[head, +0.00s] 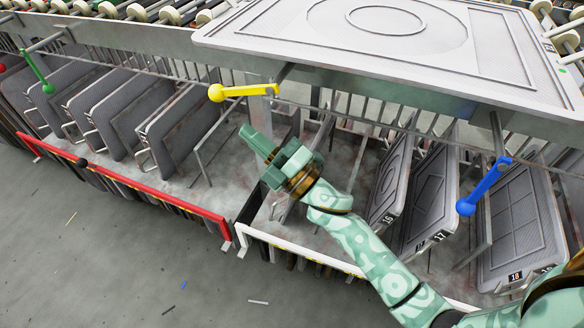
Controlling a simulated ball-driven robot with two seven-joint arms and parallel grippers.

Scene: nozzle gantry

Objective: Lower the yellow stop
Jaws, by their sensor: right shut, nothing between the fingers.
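The yellow stop (240,91) is a lever with a round ball knob at its left end. It lies nearly level along the front of the gantry rail, its right end at a pivot. My right gripper (248,134) is below and slightly right of the yellow knob, apart from it. Its fingers are shut with nothing visible between them and point up and to the left. My left gripper is not in view.
A blue lever (484,186) slants at right and a green lever (40,74) hangs at upper left. A large grey plate (300,40) lies on the rollers above. Racks below hold upright plates, fronted by a red bar (140,188) and a white bar (300,249).

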